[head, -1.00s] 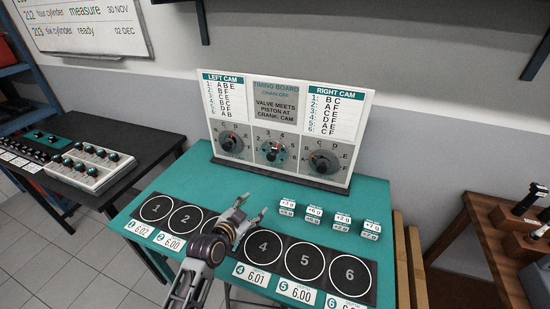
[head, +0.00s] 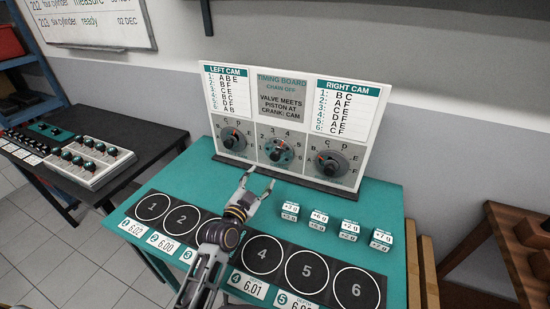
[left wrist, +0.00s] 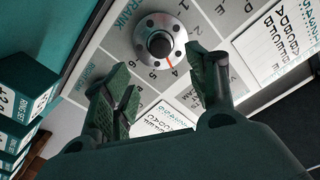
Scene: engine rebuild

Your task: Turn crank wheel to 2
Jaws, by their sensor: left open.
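The crank wheel (head: 276,151) is the middle dial on the timing board (head: 283,92), between the left cam dial (head: 232,139) and the right cam dial (head: 330,163). In the left wrist view the crank wheel (left wrist: 160,40) is a silver disc with a dark knob and a red mark. The mark points toward the picture's lower right, near the 4; its exact reading is hard to tell. My left gripper (head: 259,182) is open and empty, in front of and below the wheel, apart from it. Its fingers (left wrist: 163,88) show on either side below the wheel. My right gripper is not in view.
Several small white-and-teal weight blocks (head: 320,220) stand on the teal table (head: 379,195), right of my left gripper. A black strip with numbered circles (head: 307,269) runs along the front. A black side table (head: 128,133) with a knob box stands at left.

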